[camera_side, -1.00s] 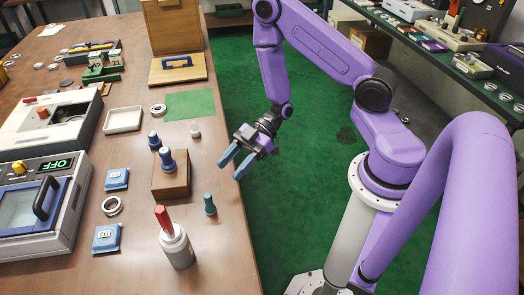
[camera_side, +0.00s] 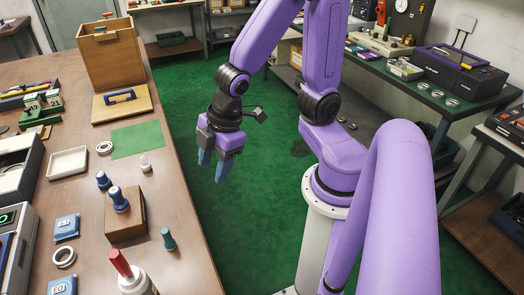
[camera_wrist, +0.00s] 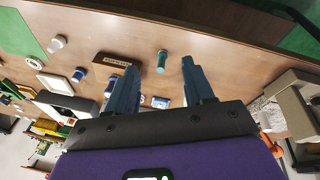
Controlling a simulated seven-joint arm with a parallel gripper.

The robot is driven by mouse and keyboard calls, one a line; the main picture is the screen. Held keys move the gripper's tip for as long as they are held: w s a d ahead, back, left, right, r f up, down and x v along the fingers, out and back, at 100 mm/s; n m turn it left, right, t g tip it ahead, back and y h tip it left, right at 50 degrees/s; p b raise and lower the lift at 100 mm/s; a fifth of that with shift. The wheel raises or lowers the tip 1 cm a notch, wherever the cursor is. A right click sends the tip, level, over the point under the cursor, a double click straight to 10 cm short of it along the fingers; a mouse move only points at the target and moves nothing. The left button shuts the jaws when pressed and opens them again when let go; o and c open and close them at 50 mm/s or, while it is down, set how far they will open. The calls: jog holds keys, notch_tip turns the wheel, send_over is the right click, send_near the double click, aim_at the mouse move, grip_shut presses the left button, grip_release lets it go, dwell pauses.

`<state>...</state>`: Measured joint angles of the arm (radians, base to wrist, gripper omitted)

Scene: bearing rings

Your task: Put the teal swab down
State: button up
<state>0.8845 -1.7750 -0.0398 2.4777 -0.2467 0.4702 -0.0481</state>
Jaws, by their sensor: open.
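The teal swab (camera_side: 168,238) stands upright on the brown table, just right of a brown wooden block (camera_side: 125,222) and near the table's right edge. In the wrist view the teal swab (camera_wrist: 162,60) appears between the two fingers, beyond their tips. My gripper (camera_side: 214,170) is open and empty, with its blue fingers pointing down beyond the table's right edge, over the green floor. It is apart from the swab. The wrist view shows both fingers of my gripper (camera_wrist: 159,66) spread with nothing held.
A blue swab (camera_side: 118,199) is on the block, another (camera_side: 103,180) behind it. A white swab (camera_side: 145,164) stands near the green mat (camera_side: 137,139). A white tray (camera_side: 68,162) lies left.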

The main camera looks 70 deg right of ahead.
jog(key=s+d+r+g+h, duration=0.1)
jog(key=s+d+r+g, duration=0.1)
jog(key=s, duration=0.8)
jog(key=shift+d+r+m, duration=0.3)
jog(key=shift+d+r, duration=0.15)
jog(key=shift+r, duration=0.5)
